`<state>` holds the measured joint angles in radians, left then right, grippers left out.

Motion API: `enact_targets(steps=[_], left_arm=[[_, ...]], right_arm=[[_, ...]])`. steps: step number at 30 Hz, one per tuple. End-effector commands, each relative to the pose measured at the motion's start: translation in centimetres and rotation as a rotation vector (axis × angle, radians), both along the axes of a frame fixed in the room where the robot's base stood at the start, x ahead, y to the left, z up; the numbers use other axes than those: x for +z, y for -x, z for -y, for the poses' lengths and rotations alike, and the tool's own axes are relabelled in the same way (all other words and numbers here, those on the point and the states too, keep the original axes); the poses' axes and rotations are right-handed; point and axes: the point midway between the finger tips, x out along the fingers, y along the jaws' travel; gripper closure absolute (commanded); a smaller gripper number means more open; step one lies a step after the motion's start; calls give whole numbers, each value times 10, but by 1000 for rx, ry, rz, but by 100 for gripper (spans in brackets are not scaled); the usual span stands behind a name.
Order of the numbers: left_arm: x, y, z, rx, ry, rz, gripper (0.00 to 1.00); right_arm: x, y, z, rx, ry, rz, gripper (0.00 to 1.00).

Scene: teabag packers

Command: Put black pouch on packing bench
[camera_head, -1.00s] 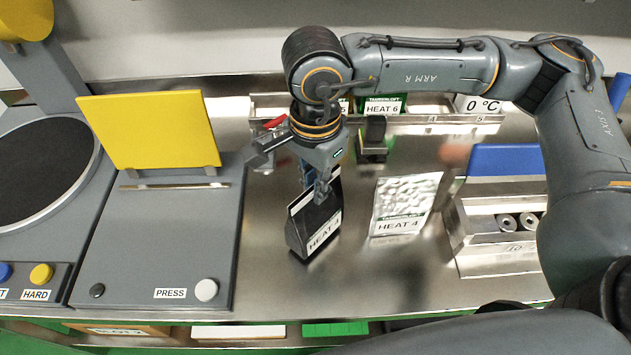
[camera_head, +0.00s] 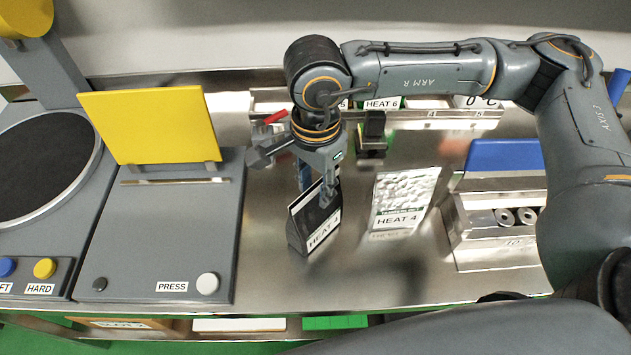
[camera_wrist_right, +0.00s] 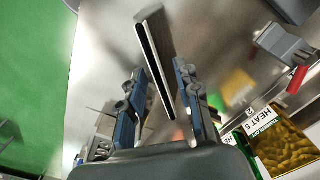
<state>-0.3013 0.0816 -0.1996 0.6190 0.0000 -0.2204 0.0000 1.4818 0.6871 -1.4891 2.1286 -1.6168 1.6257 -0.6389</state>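The black pouch (camera_head: 298,235), with a white HEAT 4 label, stands upright on the shiny metal bench (camera_head: 370,275) in the head view. My right gripper (camera_head: 318,190) is right above it, with its fingers on either side of the pouch's top. In the right wrist view the pouch (camera_wrist_right: 153,50) shows as a thin dark edge between the two fingers (camera_wrist_right: 160,95), with gaps on both sides. The right gripper looks open. The pouch's lower part is hidden in the wrist view. My left gripper is not in view.
A silver HEAT 4 pouch (camera_head: 403,190) stands just right of the black one. A press (camera_head: 170,235) with a yellow plate (camera_head: 148,127) is at left. A metal holder with rolls (camera_head: 500,245) is at right. Labelled bins line the back. Bare bench lies in front.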

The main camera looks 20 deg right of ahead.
Motion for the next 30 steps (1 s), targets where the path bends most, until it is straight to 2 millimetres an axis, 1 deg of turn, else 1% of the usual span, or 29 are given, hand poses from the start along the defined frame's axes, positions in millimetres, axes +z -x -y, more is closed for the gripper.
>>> enact_targets(steps=[2, 5, 12, 15, 18, 21, 24, 30], left_arm=[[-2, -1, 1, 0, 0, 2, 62], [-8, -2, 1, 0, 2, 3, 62], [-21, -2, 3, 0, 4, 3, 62], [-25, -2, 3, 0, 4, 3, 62], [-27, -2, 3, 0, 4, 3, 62], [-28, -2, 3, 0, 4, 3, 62], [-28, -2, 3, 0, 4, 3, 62], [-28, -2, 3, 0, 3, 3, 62]], right_arm=[[7, -1, 0, 0, -1, 4, 67], [23, -1, 0, 0, -2, 6, 67], [76, -1, -1, 0, -3, 7, 67], [95, -1, -1, 0, 0, 4, 67], [109, -1, 0, -1, 0, 4, 67], [117, 0, 0, 0, 0, 1, 67], [121, 0, 0, 0, 1, 0, 67], [122, 0, 0, 0, 1, 0, 67]])
